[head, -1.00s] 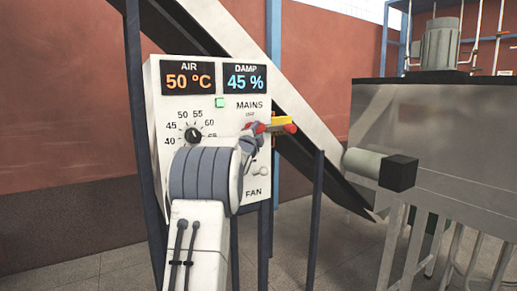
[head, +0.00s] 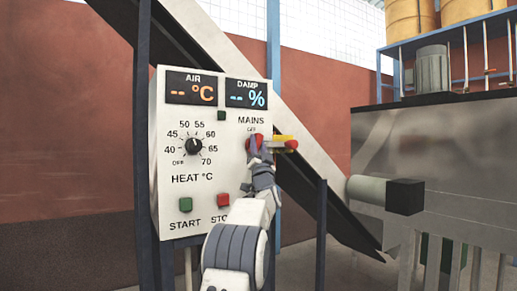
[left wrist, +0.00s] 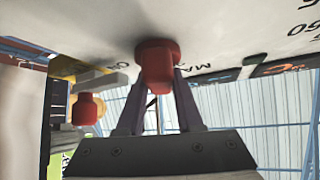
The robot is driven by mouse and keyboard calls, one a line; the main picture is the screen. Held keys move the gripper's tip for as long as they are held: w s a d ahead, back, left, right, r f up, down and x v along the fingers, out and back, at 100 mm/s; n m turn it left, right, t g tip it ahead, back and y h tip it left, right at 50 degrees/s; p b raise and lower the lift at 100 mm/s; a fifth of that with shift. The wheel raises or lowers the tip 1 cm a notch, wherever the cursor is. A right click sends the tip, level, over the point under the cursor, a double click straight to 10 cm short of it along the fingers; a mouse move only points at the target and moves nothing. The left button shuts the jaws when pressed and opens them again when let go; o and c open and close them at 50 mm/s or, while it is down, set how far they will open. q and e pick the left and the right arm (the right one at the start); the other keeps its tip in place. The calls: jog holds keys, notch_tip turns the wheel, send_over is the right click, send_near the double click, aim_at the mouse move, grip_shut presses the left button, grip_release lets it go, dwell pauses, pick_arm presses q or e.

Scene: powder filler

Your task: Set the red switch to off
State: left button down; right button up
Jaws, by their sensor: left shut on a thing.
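The red mains switch (head: 254,141) sits on the upright white control panel (head: 172,128), under the word MAINS. A small OFF mark shows just above it. My left gripper (head: 258,152) reaches up to the switch from below. In the left wrist view the red switch (left wrist: 157,60) stands out from the panel face between my two gripper fingers (left wrist: 157,78), which are shut on it. Both panel displays (head: 219,92) show dashes, and the small square lamp (head: 221,115) is dark. My right gripper is in neither view.
A yellow piece with a red end (head: 291,145) sticks out at the panel's right edge, close to my gripper. The heat dial (head: 193,146), green start button (head: 185,205) and red stop button (head: 223,200) are nearby. A slanted chute (head: 300,135) passes behind.

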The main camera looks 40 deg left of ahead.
pick_arm(q)
jog(key=shift+a+f+n+g+y+p, duration=0.15)
jog(key=shift+f+n+g+y+p, duration=0.1)
jog(key=shift+n+g+y, duration=0.7)
jog(key=shift+a+f+n+g+y+p, duration=0.15)
jog(key=shift+n+g+y, duration=0.35)
jog(key=shift+n, duration=0.8)
jog(key=shift+a+f+n+g+y+p, duration=0.15)
jog(key=shift+n+g+y+p, duration=0.15)
jog(key=shift+n+g+y, duration=0.65)
jog(key=shift+n, duration=0.5)
jog(key=c, duration=0.9)
grip_release()
jog(key=o, duration=0.3)
jog(key=shift+a, duration=0.15)
jog(key=shift+o, duration=0.2)
jog(key=shift+d+r, duration=0.15)
jog(key=shift+d, duration=0.05)
jog(key=shift+s+d+f+b, duration=0.1)
jog(key=shift+d+f+b, duration=0.2)
jog(key=shift+d+f, duration=0.05)
jog(key=b+v, duration=0.3)
jog(key=v, duration=0.6)
jog(key=shift+d+b, duration=0.2)
jog(key=shift+b, duration=0.1)
